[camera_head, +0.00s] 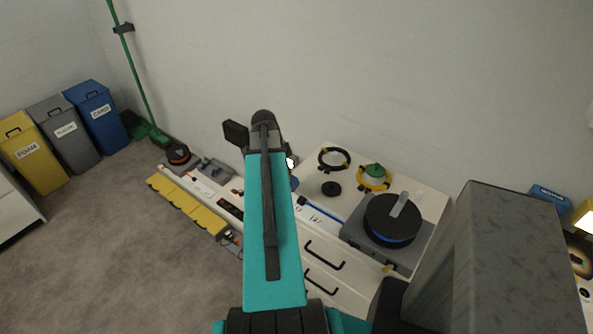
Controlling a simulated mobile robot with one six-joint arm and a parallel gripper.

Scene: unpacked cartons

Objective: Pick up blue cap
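I cannot make out a blue cap for certain. A small patch of blue (294,183) shows just right of my teal arm, on the white cabinet top, mostly hidden by the arm; I cannot tell what it is. My arm reaches up the middle of the picture over the cabinet. My gripper's fingers are hidden behind the arm's dark far end, so neither their opening nor anything between them shows.
The white drawer cabinet (430,200) carries a black ring (334,158), a yellow ring with a green piece (374,177), and a black disc (392,219) on a grey base. Bins (97,112) stand left near a green broom (140,80). Grey carpet is clear at lower left.

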